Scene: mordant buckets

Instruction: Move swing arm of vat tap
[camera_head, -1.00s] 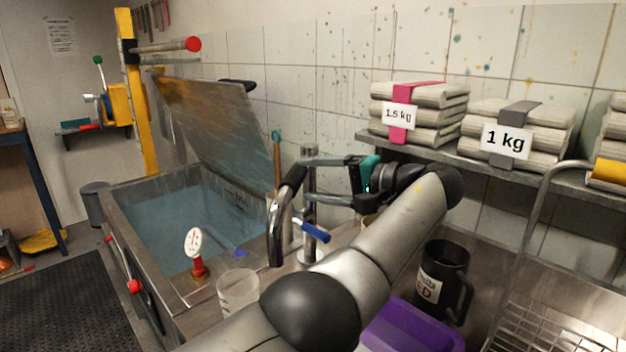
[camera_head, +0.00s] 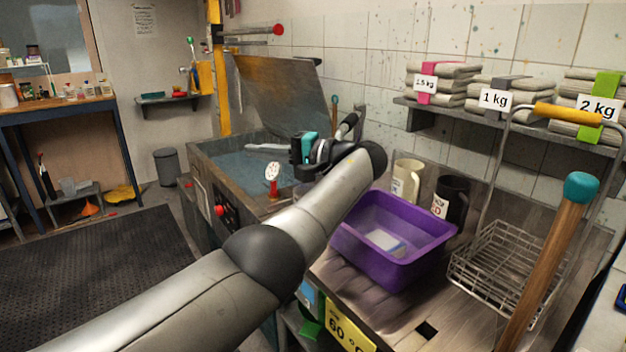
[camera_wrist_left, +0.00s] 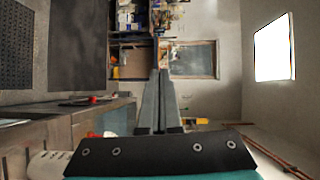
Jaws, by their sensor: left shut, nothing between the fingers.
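The vat (camera_head: 232,159) stands at centre left with its lid (camera_head: 275,95) tilted up and bluish liquid inside. The tap's swing arm shows as a black grip (camera_head: 347,124) beside the grey post (camera_head: 359,119), just behind my left wrist. Its lower part and the tap's base are hidden by my wrist. My left gripper (camera_head: 248,147) is shut and empty, pointing left over the vat, apart from the tap. In the left wrist view its fingers (camera_wrist_left: 160,85) lie together with nothing between them. My right gripper is not in view.
A purple tub (camera_head: 345,240) stands on the counter before a cream jug (camera_head: 406,180) and a black jug (camera_head: 450,195). A wire basket (camera_head: 505,265) and a teal-topped wooden handle (camera_head: 560,225) are at right. The floor mat (camera_head: 100,265) at left is clear.

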